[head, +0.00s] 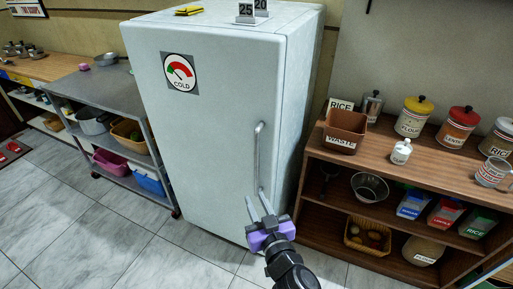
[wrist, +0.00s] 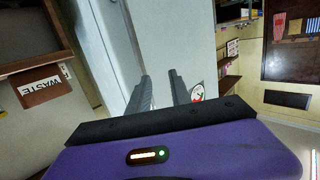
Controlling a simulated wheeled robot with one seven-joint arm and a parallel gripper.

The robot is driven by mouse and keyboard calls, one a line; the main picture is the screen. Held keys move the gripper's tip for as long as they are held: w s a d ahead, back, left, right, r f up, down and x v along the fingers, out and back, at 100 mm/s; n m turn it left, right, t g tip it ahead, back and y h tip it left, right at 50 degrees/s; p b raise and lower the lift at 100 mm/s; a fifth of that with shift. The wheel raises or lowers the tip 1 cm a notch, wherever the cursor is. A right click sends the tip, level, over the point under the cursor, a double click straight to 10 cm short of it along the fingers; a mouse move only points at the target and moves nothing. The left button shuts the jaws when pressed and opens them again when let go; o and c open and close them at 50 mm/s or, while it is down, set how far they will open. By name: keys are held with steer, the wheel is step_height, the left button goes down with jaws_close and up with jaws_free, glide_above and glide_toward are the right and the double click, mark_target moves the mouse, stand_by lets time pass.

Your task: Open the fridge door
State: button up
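The white fridge (head: 212,110) stands upright in the middle of the head view with its door shut. A vertical metal bar handle (head: 258,150) runs along the right side of the door. My gripper (head: 257,202) is near the handle's lower end, its purple body below and its fingers pointing up toward the door. In the wrist view the two grey fingers (wrist: 160,85) are spread apart with nothing held between them. The pale door (wrist: 175,40) lies beyond the fingertips. I cannot tell whether a finger touches the handle.
A wooden shelf unit (head: 405,170) with jars and a brown waste bin (head: 345,131) stands close on the right. A grey metal cart (head: 105,95) with baskets stands on the left. The tiled floor (head: 120,225) in front of the fridge is clear.

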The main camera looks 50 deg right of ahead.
mark_target(257, 150)
steer(key=w+d+r+h, duration=0.1)
steer(key=w+d+r, duration=0.1)
steer(key=w+d+r+m+h, duration=0.1)
steer(key=w+d, duration=0.1)
steer(key=d, duration=0.1)
steer(key=w+d+r+m+h, duration=0.1)
steer(key=d+r, duration=0.1)
steer(key=shift+w+d+r+p, duration=0.3)
steer(key=shift+w+p, duration=0.05)
steer(key=shift+w, duration=0.05)
steer(key=p+x, duration=0.1)
steer(key=x, duration=0.4)
steer(key=shift+w+d+f+p, duration=0.1)
steer(key=shift+w+d+p, duration=0.15)
steer(key=shift+p, duration=0.05)
steer(key=shift+w+d+f, duration=0.1)
steer(key=shift+w+d, duration=0.2)
steer(key=shift+w, duration=0.2)
jaws_close()
